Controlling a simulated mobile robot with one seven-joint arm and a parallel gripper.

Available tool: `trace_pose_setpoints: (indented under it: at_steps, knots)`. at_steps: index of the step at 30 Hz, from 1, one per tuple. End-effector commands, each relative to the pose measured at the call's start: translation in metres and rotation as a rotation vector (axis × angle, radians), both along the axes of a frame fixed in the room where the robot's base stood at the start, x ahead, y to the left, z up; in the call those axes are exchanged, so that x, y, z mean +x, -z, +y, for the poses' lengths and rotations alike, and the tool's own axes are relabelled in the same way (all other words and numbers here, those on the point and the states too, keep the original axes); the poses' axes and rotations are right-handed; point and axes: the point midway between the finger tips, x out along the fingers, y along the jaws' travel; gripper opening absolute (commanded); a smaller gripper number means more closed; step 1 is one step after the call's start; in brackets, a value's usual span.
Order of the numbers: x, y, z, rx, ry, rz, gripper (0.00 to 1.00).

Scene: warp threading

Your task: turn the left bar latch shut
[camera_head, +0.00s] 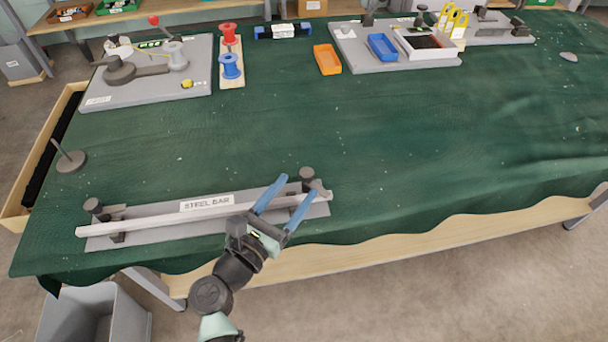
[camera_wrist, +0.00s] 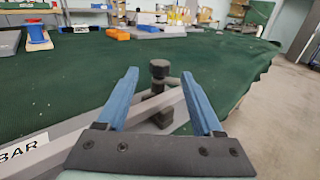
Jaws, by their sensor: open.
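The steel bar (camera_head: 160,219) is a long pale bar lying along a grey base plate (camera_head: 150,237) near the table's front edge. The left bar latch (camera_head: 93,206) has a dark round knob at the bar's left end. A short grey piece shows beside it; whether it crosses the bar is too small to tell. The right bar latch (camera_head: 306,174) has a similar knob, also in the wrist view (camera_wrist: 160,69). My gripper (camera_head: 298,187) is open, with its blue fingers over the bar's right part near the right latch. The left latch is outside the wrist view.
A round weight with a thin rod (camera_head: 71,161) stands behind the left latch. A board with spools (camera_head: 97,101) is at the back left, and an orange tray (camera_head: 327,60) at the back middle. The green cloth (camera_head: 250,130) between is clear. A grey bin (camera_head: 95,315) stands below the front edge.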

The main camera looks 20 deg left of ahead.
Motion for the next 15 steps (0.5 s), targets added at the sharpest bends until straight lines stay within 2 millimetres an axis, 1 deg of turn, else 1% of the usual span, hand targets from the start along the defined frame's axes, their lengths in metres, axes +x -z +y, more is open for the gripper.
trace_pose_setpoints:
  at_steps: [1,6,10,15]
  knots:
    - [-0.013,0.001,0.002,-0.002,-0.004,0.002,0.68]
    - [-0.047,0.001,0.007,0.0,-0.002,0.001,0.68]
    - [-0.065,0.0,0.009,0.0,-0.001,0.0,0.68]
    - [-0.075,0.0,0.01,0.0,0.001,0.0,0.68]
